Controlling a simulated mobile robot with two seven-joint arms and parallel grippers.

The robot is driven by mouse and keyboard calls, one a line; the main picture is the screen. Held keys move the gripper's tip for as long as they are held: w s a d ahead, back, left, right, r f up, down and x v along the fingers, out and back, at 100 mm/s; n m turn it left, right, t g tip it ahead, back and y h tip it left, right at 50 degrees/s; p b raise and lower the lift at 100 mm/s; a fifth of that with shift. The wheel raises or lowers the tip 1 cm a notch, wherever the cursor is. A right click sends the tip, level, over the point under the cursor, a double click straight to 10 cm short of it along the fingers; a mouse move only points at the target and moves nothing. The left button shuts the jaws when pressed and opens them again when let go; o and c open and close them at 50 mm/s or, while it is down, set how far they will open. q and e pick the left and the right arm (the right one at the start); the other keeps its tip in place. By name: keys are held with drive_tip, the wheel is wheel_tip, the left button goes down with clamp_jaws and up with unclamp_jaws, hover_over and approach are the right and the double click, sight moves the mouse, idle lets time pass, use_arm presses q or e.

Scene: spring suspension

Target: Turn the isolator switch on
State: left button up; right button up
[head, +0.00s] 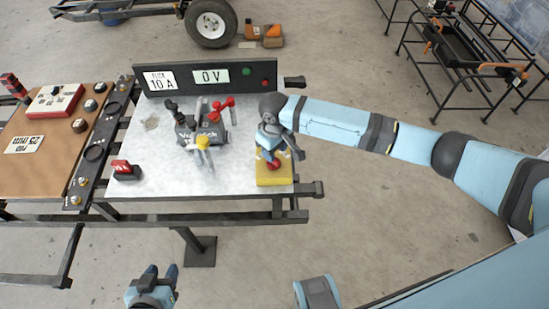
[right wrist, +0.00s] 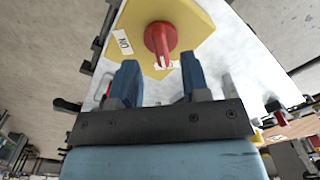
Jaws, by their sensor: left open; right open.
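The isolator switch is a red rotary knob on a yellow base (head: 275,177) at the front right of the light worktop. In the right wrist view the red knob (right wrist: 160,40) sits on the yellow plate (right wrist: 190,15), with a white label reading "ON" to its left and another label partly hidden under the knob's handle. My right gripper (head: 272,153) is open above the base; in the right wrist view its two blue fingers (right wrist: 160,83) are spread and empty, just short of the knob. My left gripper (head: 151,273) is open and empty, in front of the bench.
A black clamp device (head: 203,130) with red and yellow handles stands mid-worktop. A brown board (head: 40,135) adjoins on the left.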

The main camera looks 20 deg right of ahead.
drive_tip(key=shift+f, duration=1.95)
use_arm(q)
drive_tip(key=shift+s+d+f, duration=0.15)
drive_tip(key=shift+f, duration=0.1)
